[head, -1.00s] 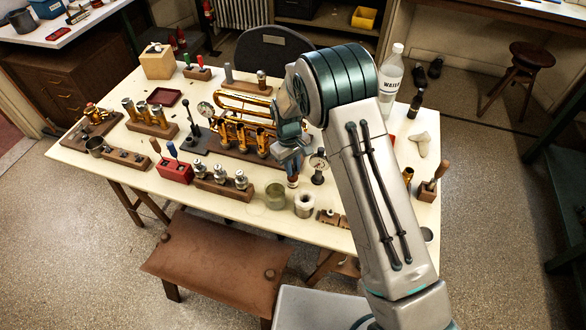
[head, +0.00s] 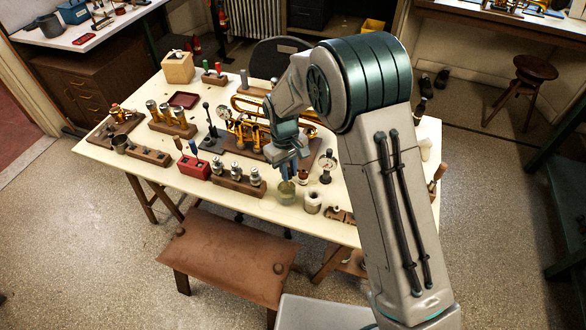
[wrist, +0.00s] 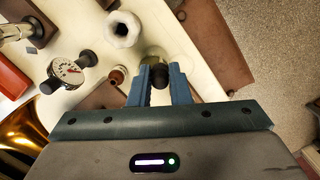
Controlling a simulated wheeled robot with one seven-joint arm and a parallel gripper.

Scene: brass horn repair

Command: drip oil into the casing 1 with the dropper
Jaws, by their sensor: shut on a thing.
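My gripper (head: 287,173) is low over the glass jar (head: 286,197) near the table's front edge. In the wrist view my gripper (wrist: 160,85) is shut on the dropper, whose dark round bulb (wrist: 158,74) shows between the fingertips. The dropper's tip is hidden; I cannot tell whether it is inside the jar. The glass jar (wrist: 152,53) shows just beyond the bulb. The brass horn (head: 243,130) with its upright valve casings lies on a dark board behind my gripper. My arm hides part of it, and I cannot tell which casing is casing 1.
A small reddish-brown bottle (head: 303,177) stands behind the jar, and a white pot (head: 312,202) to its right. A dial gauge (head: 326,168) stands nearby. A wooden block with metal valves (head: 238,183) and a red box (head: 194,167) are to the left.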

